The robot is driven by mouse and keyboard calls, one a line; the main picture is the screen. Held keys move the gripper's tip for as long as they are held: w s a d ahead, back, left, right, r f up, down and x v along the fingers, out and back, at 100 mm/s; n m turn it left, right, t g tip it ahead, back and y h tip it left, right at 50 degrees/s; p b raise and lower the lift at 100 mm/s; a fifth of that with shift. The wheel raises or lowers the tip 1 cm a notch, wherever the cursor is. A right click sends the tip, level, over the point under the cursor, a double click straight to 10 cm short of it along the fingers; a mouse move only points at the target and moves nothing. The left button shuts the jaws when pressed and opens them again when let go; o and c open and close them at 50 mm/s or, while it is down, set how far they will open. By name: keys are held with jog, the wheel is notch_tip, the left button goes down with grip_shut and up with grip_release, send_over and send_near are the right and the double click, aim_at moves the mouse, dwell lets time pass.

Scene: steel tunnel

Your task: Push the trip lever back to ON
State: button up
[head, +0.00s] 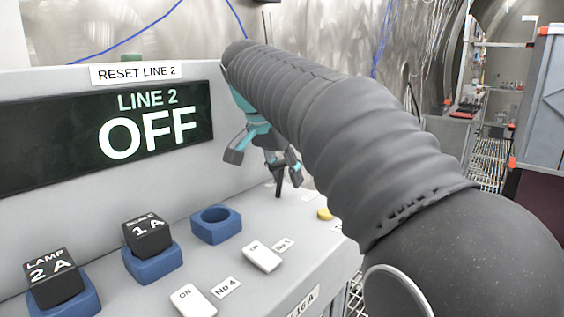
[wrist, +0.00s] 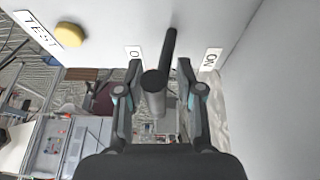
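The trip lever (wrist: 167,60) is a dark rod with a thicker grey end on the pale console (wrist: 100,14). In the wrist view it stands between an ON label (wrist: 212,59) at right and a partly hidden label (wrist: 133,53), showing an O, at left. My gripper (head: 264,163) is open, its fingers apart on either side of the lever; I cannot tell whether either touches it. In the head view part of the lever (head: 279,186) shows below the fingers. The display (head: 150,128) reads LINE 2 OFF.
A yellow button (head: 325,214) sits near the lever, beside a TEST label (wrist: 32,30). Blue sockets, one empty (head: 216,227), and white switches (head: 262,256) occupy the console. An upright panel (head: 40,85) rises behind. My arm hides the console's right part.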

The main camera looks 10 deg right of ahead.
jog(key=v, duration=1.1)
jog(key=shift+a+r, duration=0.2)
jog(key=shift+r, duration=0.15)
